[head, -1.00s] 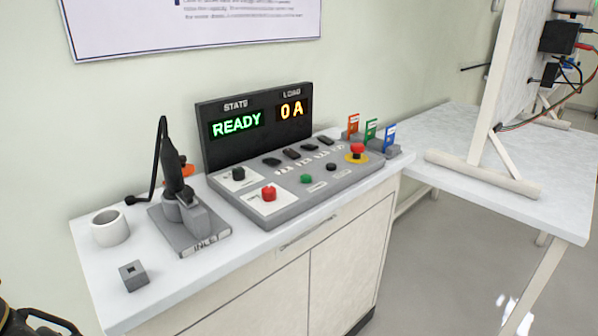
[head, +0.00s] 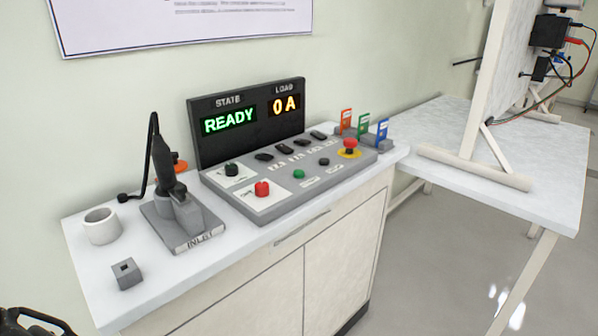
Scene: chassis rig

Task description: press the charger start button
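The charger panel (head: 232,203) is a grey sloped console on the white cabinet top. A small green button (head: 299,174) sits at its front middle, with a small black button (head: 324,161) to its right; their labels are too small to read. The display (head: 248,118) reads STATE "READY" in green and LOAD "0 A" in orange. A black part of my own body, perhaps my gripper (head: 32,322), shows at the bottom left corner, cut off by the frame and well away from the panel. Its fingertips cannot be made out.
A red knob (head: 262,188), a black knob (head: 232,170) and a red mushroom button (head: 350,146) are on the panel. A dark plug handle stands in the INLET block (head: 185,238). A white cup (head: 102,227) and grey block (head: 126,274) stand left. A white table (head: 450,120) is right.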

